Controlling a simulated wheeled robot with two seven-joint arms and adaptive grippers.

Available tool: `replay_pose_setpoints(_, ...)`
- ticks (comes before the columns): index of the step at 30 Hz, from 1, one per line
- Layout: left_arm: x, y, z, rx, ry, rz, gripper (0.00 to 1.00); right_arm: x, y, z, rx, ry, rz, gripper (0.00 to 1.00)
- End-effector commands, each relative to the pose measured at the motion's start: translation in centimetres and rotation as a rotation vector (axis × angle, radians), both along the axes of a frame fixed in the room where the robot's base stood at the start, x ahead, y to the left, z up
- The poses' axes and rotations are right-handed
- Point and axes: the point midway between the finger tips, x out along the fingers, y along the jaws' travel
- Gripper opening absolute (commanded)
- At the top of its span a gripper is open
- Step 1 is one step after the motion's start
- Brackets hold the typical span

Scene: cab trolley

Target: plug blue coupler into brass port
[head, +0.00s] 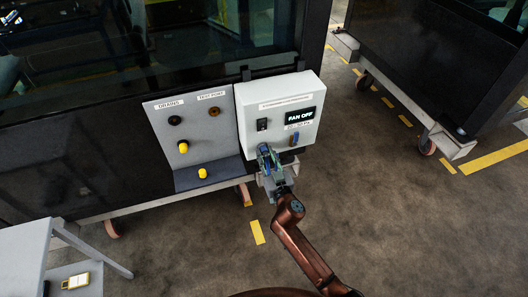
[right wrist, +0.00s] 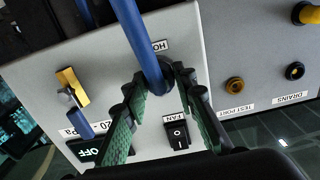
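The brass port (head: 214,111) sits under the TEST PORT label on the grey panel in the head view. It also shows in the right wrist view (right wrist: 234,85) with an open mouth. A thick blue hose (right wrist: 135,35) runs to a dark fitting on the white box by a partly hidden label. My right gripper (head: 268,160) is at the box's lower edge. In the wrist view its green-padded fingers (right wrist: 160,82) stand apart on either side of the hose end.
A black port (head: 175,120) is under DRAINS. Yellow fittings (head: 183,147) are below it. A grey table (head: 25,255) stands lower left.

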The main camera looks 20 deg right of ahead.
Motion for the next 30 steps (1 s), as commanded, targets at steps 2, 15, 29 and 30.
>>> replay_pose_setpoints(2, 0.0, 0.0, 0.0, 0.0, 0.0, 0.0, 0.4, 0.0, 0.0, 0.0, 0.0, 0.0, 0.001, 0.17)
replay_pose_setpoints(15, 0.0, 0.0, 0.0, 0.0, 0.0, 0.0, 0.4, 0.0, 0.1, 0.0, 0.001, 0.0, 0.002, 0.0)
replay_pose_setpoints(29, 0.1, 0.0, 0.3, 0.001, -0.002, 0.0, 0.4, -1.3, 0.1, 0.0, 0.002, -0.001, 0.002, 0.0)
replay_pose_setpoints(30, 0.1, 0.0, 0.3, 0.001, -0.002, 0.0, 0.4, -1.5, 0.0, 0.0, 0.002, 0.0, 0.002, 0.0)
